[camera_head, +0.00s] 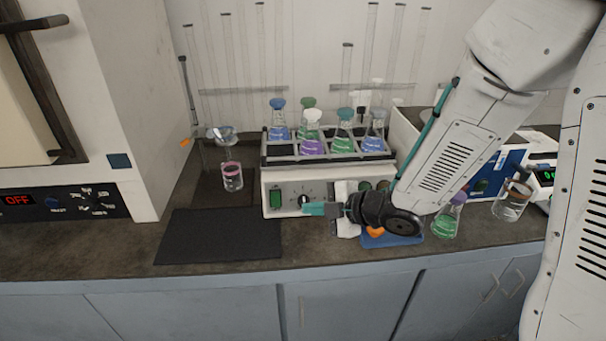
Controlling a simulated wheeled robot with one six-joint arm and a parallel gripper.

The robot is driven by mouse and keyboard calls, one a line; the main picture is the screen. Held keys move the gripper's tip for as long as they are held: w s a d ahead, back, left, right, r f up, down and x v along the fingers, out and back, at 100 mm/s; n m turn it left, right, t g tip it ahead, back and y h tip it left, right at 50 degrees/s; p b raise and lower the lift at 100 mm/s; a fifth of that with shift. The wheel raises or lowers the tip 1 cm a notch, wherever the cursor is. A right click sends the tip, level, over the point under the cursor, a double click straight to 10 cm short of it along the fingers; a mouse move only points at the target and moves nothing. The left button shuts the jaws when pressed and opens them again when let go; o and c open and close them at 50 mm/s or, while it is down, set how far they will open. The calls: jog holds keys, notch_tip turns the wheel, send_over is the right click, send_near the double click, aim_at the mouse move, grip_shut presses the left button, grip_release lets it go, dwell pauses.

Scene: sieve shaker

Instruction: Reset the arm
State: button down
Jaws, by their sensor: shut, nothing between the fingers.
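My gripper (315,209) is at the end of my arm, which comes in from the right. Its teal fingertips are shut and empty. They point left, in front of the lower front panel of the white shaker (283,182), close to its dark knob (304,199). I cannot tell whether the fingertips touch the panel. The shaker carries a rack with several stoppered flasks, among them a purple one (312,147) and a green one (343,143). My arm hides the right part of the shaker.
A black mat (219,237) lies bare at the front left. A beaker (232,178) stands behind it. A green flask (446,221), a blue tray (392,238) and another beaker (511,202) are at the right. An oven (75,205) stands at the left.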

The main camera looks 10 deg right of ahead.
jog(key=d+f+m+h, duration=0.4)
jog(key=d+f, duration=0.1)
jog(key=shift+w+d+g, duration=0.1)
jog(key=shift+d+g, duration=0.2)
jog(key=d+m+h, duration=0.2)
jog(key=d, duration=0.1)
jog(key=shift+s+d+h, duration=0.15)
jog(key=shift+s+h, duration=0.05)
jog(key=shift+h, duration=0.1)
jog(key=s+d+r+m+g+h, duration=0.3)
jog(key=s+d+r+m+h, duration=0.15)
jog(key=s+d+m, duration=0.35)
jog(key=s+d+r+m+g+y, duration=0.1)
jog(key=s+r+m, duration=0.7)
jog(key=s+r, duration=0.8)
jog(key=shift+s+d+m+g, duration=0.3)
jog(key=shift+s+d+g, duration=0.2)
jog(key=shift+g, duration=0.4)
jog(key=shift+f, duration=0.1)
